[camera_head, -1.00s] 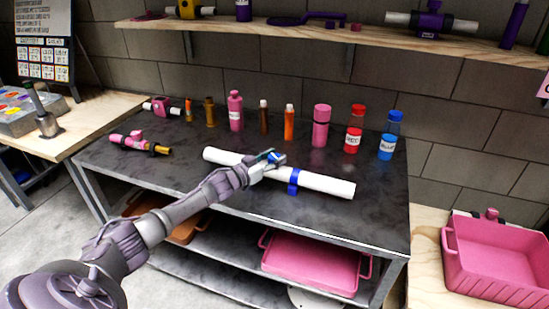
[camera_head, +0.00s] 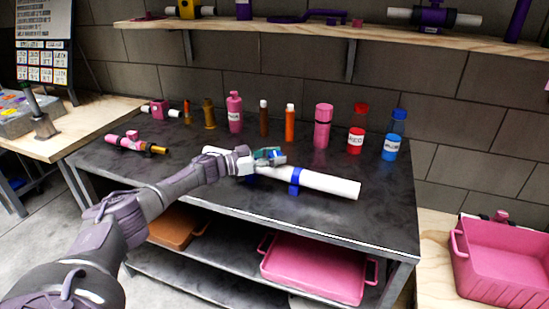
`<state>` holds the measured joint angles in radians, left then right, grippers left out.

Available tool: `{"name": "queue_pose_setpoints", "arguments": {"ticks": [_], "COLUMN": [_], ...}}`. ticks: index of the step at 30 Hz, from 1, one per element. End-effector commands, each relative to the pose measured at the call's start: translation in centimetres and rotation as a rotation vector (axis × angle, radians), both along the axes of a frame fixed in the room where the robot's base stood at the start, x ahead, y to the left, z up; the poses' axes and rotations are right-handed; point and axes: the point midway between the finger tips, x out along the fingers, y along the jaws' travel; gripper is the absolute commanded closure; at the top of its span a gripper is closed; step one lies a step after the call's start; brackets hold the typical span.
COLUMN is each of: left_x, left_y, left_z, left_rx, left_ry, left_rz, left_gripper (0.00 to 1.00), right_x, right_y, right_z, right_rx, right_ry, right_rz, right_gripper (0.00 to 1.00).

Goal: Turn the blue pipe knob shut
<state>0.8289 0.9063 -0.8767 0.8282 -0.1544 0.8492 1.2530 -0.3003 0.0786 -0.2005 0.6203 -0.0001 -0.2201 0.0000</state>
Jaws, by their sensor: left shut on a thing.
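A white pipe (camera_head: 330,183) lies on the dark metal table, slanting from the back left to the front right. A blue band (camera_head: 295,181) wraps it right of the middle. The blue knob (camera_head: 272,153) sits on top of the pipe, partly hidden by the gripper. My left gripper (camera_head: 268,157) reaches in from the left over the pipe and is shut on the blue knob. My right gripper is not in view.
Several bottles stand behind the pipe, among them a pink bottle (camera_head: 235,112), a red-capped jar (camera_head: 357,128) and a blue-capped jar (camera_head: 394,135). A pink pipe piece (camera_head: 130,143) lies at the table's left. A pink tray (camera_head: 312,262) sits on the lower shelf.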

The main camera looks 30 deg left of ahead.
Motion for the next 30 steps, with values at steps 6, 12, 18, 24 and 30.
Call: {"name": "queue_pose_setpoints", "arguments": {"ticks": [6,12,18,24,30], "left_x": [0.0,0.0,0.0,-1.2,-4.6], "left_y": [-0.1,-0.1,0.0,0.9,3.4], "left_z": [0.1,0.1,0.0,-0.1,-0.1], "left_rx": [-0.002,-0.001,-0.001,0.000,0.001], "left_ry": [-0.002,-0.002,-0.002,0.001,0.003], "left_rz": [-0.001,0.000,0.000,0.002,0.002], "left_gripper": [0.52,0.30,0.30,0.30,0.30], "right_x": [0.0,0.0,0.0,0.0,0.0], "right_y": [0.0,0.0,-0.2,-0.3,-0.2], "right_z": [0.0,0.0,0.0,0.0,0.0], "right_rx": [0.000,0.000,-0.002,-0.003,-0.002], "right_ry": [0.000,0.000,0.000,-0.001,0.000], "right_rz": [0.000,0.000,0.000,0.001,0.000], "right_gripper": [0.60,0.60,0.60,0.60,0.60]}}
